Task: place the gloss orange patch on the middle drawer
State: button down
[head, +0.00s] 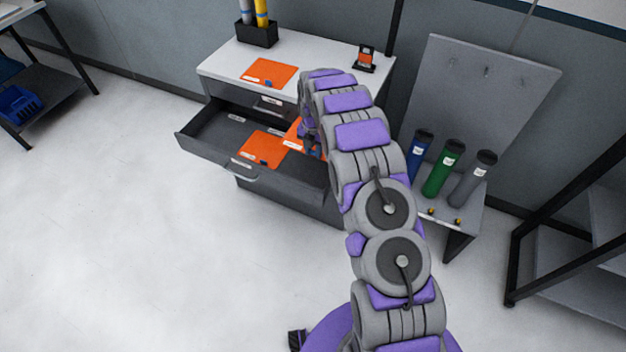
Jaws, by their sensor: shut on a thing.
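A grey cabinet (207,84) has its middle drawer (201,133) pulled out, with the top drawer (262,104) shut above it. A third orange patch (270,72) lies on the cabinet top. I cannot tell which patch is gloss.
The cabinet top also holds a dark box (258,36) with yellow and grey tubes and a small orange-and-black item (365,58). Blue, green and grey rolls (443,168) stand on a low bench at the right.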

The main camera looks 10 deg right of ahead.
jog(key=b, duration=0.2)
send_over(312, 184)
notch_tip(312, 184, down, 12)
jog(key=shift+r, duration=0.2)
jog(key=shift+d+f, duration=0.1)
jog(key=shift+f, duration=0.65)
notch_tip(312, 184, down, 4)
jog(key=shift+r+b, duration=0.1)
jog(key=shift+b, duration=0.5)
jog(key=shift+r, duration=0.15)
jog(key=c, duration=0.8)
grip_release()
jog(key=shift+c, duration=0.2)
notch_tip(312, 184, up, 12)
jog(key=p, duration=0.3)
